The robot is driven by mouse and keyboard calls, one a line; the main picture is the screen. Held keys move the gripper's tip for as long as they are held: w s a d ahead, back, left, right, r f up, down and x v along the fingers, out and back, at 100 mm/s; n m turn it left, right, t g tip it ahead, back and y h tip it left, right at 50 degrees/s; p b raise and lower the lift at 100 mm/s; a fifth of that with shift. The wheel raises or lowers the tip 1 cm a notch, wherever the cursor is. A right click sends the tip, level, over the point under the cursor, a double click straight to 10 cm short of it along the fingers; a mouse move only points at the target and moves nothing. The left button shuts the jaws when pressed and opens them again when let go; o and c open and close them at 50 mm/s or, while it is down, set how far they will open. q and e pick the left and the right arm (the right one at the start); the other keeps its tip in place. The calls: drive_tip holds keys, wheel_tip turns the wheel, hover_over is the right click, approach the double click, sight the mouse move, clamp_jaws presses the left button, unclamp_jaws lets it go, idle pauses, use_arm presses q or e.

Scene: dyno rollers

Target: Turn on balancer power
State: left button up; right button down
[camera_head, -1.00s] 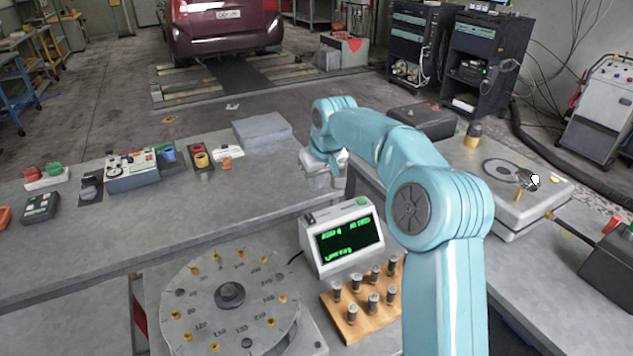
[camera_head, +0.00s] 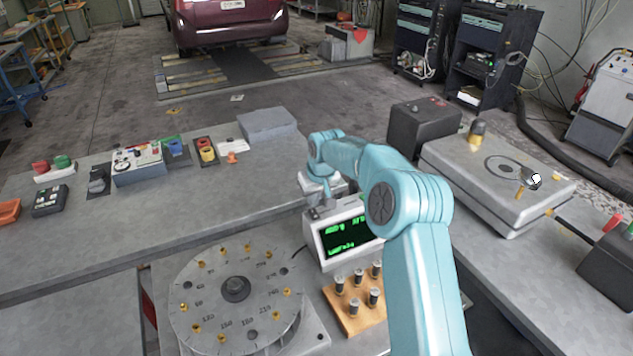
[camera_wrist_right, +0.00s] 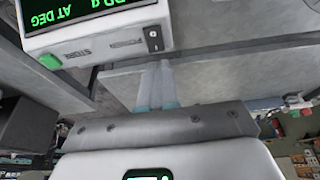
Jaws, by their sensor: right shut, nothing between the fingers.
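The balancer (camera_head: 311,243) is a white box with a lit green-text display on its sloped face. It stands behind the round numbered dial plate (camera_head: 236,289). In the right wrist view, the balancer (camera_wrist_right: 95,38) shows a dark rocker switch (camera_wrist_right: 153,38) beside the POWER label and a green button (camera_wrist_right: 50,62) near STORE. I cannot tell the switch's position. My right gripper (camera_head: 320,198) is by the balancer's upper left edge; its shut, empty fingers (camera_wrist_right: 158,68) point toward the switch in the wrist view, with a small gap showing. My left gripper is out of view.
A wooden block (camera_head: 345,315) with several metal weights sits in front of the balancer, partly behind my right arm. Button boxes and a grey box (camera_head: 267,123) line the bench at left. A large grey machine (camera_head: 480,190) stands at right.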

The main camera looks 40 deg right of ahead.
sight(311, 211)
drive_tip(key=x, duration=0.2)
drive_tip(key=p+x, duration=0.1)
drive_tip(key=x, duration=0.1)
drive_tip(key=shift+s+a+f, duration=0.1)
drive_tip(key=shift+s, duration=0.3)
